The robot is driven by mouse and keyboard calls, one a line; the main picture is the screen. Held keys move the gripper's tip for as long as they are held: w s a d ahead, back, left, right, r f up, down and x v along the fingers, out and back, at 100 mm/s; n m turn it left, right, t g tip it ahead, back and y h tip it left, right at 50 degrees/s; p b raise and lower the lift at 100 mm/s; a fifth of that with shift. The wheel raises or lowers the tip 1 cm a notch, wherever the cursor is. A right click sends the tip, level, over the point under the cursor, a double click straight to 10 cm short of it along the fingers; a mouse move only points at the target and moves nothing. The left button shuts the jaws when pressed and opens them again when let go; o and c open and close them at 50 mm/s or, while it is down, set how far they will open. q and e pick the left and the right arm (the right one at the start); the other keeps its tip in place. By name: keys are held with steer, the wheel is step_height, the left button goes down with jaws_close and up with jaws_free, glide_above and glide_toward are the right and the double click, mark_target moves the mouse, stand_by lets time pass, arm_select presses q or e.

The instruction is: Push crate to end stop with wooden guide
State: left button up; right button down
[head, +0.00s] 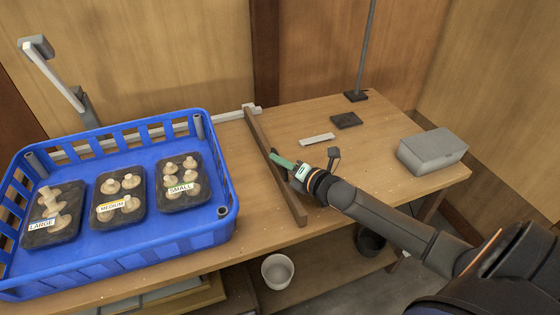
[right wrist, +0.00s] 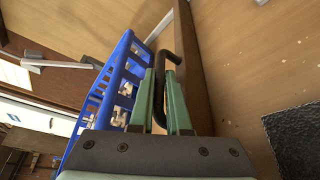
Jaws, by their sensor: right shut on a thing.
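The blue crate (head: 185,239) sits on the left part of the wooden table and holds black trays of mushrooms labelled LARGE, MEDIUM and SMALL. The wooden guide (head: 285,185) is a long brown bar lying to the right of the crate, with a strip of bare table between them. The crate (right wrist: 100,100) shows beyond the fingers in the right wrist view, left of the guide (right wrist: 186,60). I cannot make out the end stop. My left gripper is not in view.
A pale rail (head: 230,115) runs along the table's back, behind the crate. A grey angled post (head: 62,82) stands at the back left. A grey box (head: 432,150), a dark pad (head: 346,121) and a stand (head: 356,95) are on the right. A white bucket (head: 278,271) is below.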

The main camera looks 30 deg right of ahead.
stand_by(1.0)
steer(key=a, duration=0.2)
steer(key=w+a, duration=0.1)
steer(key=a, duration=0.2)
steer(key=a+p, duration=0.1)
steer(key=a, duration=0.1)
steer(key=shift+w+a, duration=0.4)
steer(key=c, duration=1.2)
jaws_free()
steer(key=shift+o, duration=0.2)
steer(key=v, duration=1.2)
steer(key=shift+s+p, duration=0.3)
